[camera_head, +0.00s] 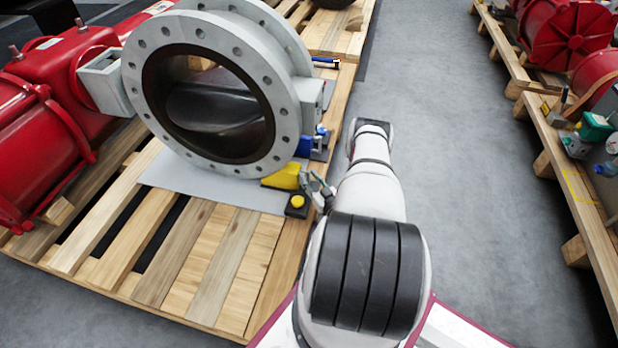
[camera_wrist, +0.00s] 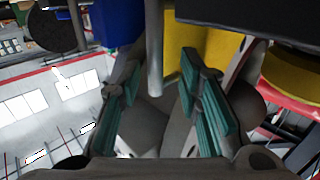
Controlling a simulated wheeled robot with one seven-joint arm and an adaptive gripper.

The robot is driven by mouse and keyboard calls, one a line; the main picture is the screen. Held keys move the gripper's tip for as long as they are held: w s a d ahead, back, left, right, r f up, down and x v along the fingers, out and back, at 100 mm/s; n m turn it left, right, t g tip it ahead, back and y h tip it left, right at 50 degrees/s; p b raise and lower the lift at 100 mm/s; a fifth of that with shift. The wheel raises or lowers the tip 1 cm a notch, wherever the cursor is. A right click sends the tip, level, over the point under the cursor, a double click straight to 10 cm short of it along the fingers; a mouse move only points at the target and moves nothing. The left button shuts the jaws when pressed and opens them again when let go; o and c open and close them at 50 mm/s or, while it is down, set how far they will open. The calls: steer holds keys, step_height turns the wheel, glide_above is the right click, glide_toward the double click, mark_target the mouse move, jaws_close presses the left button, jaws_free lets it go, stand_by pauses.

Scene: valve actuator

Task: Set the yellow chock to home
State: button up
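The yellow chock (camera_head: 283,177) lies on the grey plate at the lower right of the big valve ring in the head view. In the wrist view a yellow body (camera_wrist: 215,50), likely the chock, shows behind my right finger. My gripper (camera_head: 320,188) is just right of the chock. In the wrist view my gripper (camera_wrist: 160,105) has its teal-padded fingers apart. A grey rod (camera_wrist: 154,50) reaches down between them, with visible gaps to both pads. I cannot tell whether the rod belongs to the chock.
A black box with a yellow button (camera_head: 297,203) sits close in front of the chock. A blue part (camera_head: 304,146) is behind it. The grey valve ring (camera_head: 140,100) stands on a wooden pallet (camera_head: 200,270). Open floor (camera_head: 480,200) lies to the right.

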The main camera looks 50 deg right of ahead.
steer(key=v, duration=0.6)
steer(key=shift+s+a, duration=0.15)
steer(key=shift+s, duration=0.2)
